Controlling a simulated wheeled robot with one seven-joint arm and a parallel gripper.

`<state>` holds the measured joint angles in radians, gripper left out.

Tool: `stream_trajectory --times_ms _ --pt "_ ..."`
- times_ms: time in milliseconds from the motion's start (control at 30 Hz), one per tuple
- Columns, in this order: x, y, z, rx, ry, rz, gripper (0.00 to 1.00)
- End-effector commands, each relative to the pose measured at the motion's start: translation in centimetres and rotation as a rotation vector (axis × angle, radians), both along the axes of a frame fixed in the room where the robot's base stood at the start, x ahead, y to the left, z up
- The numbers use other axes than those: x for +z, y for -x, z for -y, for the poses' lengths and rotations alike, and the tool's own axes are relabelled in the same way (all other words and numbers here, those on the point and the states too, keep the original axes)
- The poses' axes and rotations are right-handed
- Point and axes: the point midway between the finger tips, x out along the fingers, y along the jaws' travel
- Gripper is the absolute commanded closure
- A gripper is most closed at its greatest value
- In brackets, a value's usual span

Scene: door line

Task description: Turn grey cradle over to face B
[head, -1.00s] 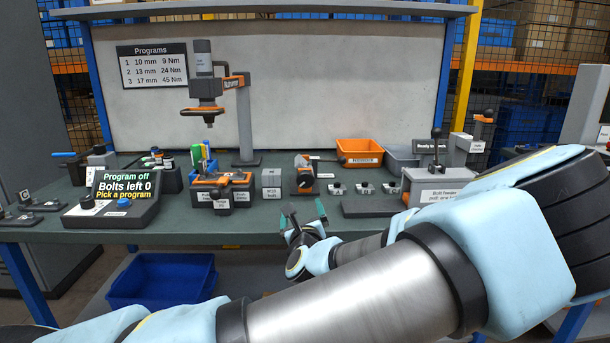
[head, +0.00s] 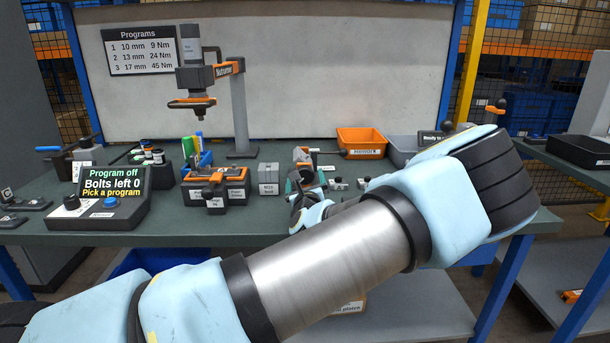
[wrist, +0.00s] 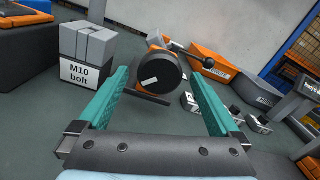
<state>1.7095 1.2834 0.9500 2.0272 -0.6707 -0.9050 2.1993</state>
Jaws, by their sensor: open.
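A small fixture with a dark round drum, an orange body and a lever stands on the bench (head: 303,163). I take it for the grey cradle, and it also shows in the wrist view (wrist: 160,75). A white label strip is on its drum end; I cannot read a face letter. My gripper (wrist: 159,78) is open, with its teal fingers on either side of the fixture in the wrist view. Nothing is held, and I cannot tell whether a finger touches it. In the head view my gripper hides the fixture's lower part.
The grey M10 bolt block (wrist: 86,46) stands left of my left finger. Small metal pieces (wrist: 190,104) lie to the right, with an orange bin (head: 362,142) behind. A dark clamp fixture (head: 215,188) and program display (head: 103,195) stand farther left.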

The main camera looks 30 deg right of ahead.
Motion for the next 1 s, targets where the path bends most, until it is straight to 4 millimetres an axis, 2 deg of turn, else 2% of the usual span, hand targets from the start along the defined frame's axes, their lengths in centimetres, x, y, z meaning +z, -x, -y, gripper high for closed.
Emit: stream_trajectory --times_ms 200,500,1000 --pt "0.0 -1.6 0.8 0.000 0.001 0.000 0.01" --pt "0.0 -1.8 0.8 0.000 0.000 0.000 0.01" --pt "0.0 -1.8 0.8 0.000 0.000 0.000 0.57"
